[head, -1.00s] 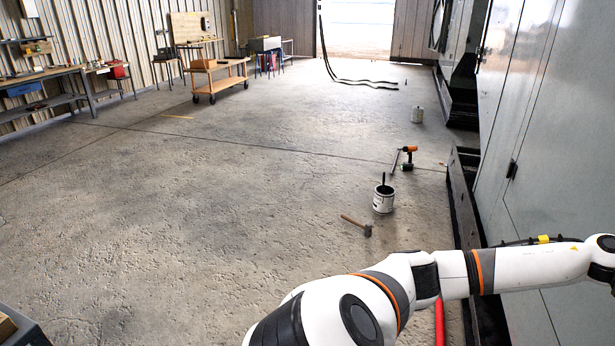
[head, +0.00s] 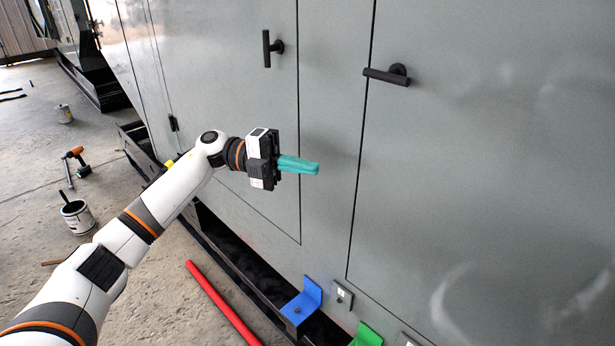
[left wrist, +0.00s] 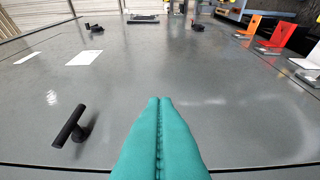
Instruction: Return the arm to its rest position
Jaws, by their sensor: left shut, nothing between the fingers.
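My left arm (head: 160,205) reaches in from the lower left in the head view. Its gripper (head: 308,167) has teal fingers, shut with nothing between them, in front of the grey enclosure (head: 330,130). The fingers also show in the left wrist view (left wrist: 160,105), pressed together along their length. Whether the fingertips touch the panel, I cannot tell. My right gripper is not in view.
Black handles (head: 272,48) (head: 386,75) stick out from the enclosure doors. Below are a blue bracket (head: 303,300), a green bracket (head: 367,336) and a red bar (head: 222,302). A paint can (head: 78,217) and a drill (head: 77,160) stand on the floor at left.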

